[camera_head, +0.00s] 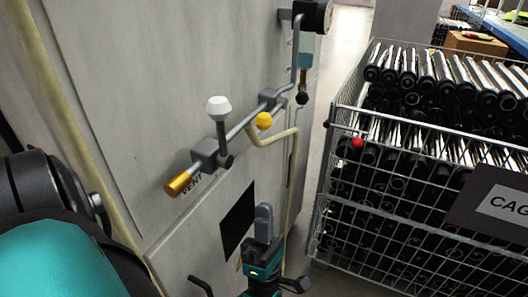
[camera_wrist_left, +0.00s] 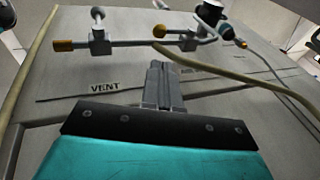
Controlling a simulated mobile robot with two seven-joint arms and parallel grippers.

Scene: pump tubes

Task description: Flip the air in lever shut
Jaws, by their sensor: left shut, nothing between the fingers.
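A grey pipe manifold (camera_head: 237,131) runs along the pale panel and carries levers. A white-knobbed lever (camera_head: 218,108) stands up above the VENT label (camera_head: 191,187), near the brass pipe end (camera_head: 178,184). A yellow-knobbed lever (camera_head: 263,121) sits farther along, and a black knob (camera_head: 302,98) is beyond it. I cannot read which lever is air in. My left gripper (camera_head: 264,210) is shut and empty, fingers up, below the manifold and apart from the levers. In the left wrist view its fingers (camera_wrist_left: 163,70) point toward the pipe, right of VENT. My right gripper is out of view.
A wire cage (camera_head: 322,190) full of black-ended tubes stands at the right. A beige hose (camera_head: 293,165) hangs from the pipe near my gripper. A narrow floor gap separates panel and cage.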

